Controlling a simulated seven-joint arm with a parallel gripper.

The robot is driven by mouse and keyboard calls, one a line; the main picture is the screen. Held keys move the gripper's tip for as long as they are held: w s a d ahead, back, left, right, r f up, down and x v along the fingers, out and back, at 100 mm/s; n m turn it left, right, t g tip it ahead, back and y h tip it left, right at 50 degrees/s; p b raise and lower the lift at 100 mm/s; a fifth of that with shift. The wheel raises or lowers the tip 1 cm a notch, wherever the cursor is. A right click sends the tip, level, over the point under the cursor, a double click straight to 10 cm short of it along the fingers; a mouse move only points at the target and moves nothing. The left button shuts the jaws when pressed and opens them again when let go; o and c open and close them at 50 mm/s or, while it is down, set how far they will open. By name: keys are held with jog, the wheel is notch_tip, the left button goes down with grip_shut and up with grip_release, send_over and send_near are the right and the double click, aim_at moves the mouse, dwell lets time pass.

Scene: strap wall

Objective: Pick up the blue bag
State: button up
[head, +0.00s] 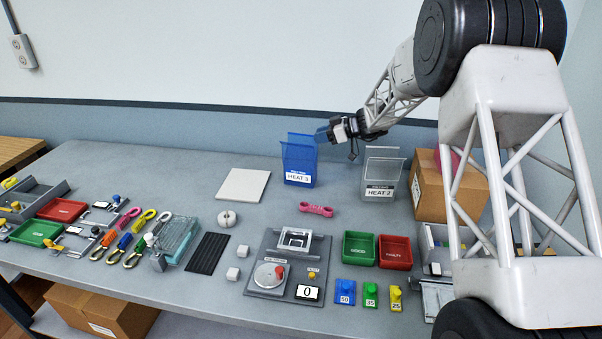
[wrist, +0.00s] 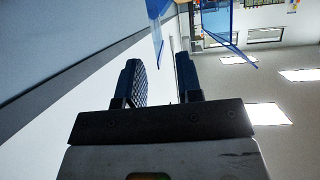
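The blue bag (head: 298,165), an upright open-topped translucent container labelled HEAT 3, stands at the back of the grey table. My gripper (head: 322,134) is at the height of its top, just right of its upper edge. In the wrist view my gripper (wrist: 160,80) is open, its two dark fingers spread apart. Blue panels of the bag (wrist: 226,38) show beyond the fingertips. One panel's edge lies in line with the gap between the fingers; I cannot tell whether it is between them. No grip on the bag shows.
A clear bag (head: 383,175) labelled HEAT 2 stands to the right, below my forearm, with a cardboard box (head: 450,185) beside it. A white square plate (head: 243,185) lies left of the blue bag, and a pink strap (head: 316,209) lies in front. The wall is close behind.

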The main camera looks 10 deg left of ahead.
aim_at(309, 138)
jog(key=shift+a, duration=0.1)
jog(key=shift+x, duration=2.4)
jog(key=shift+c, duration=0.5)
grip_shut()
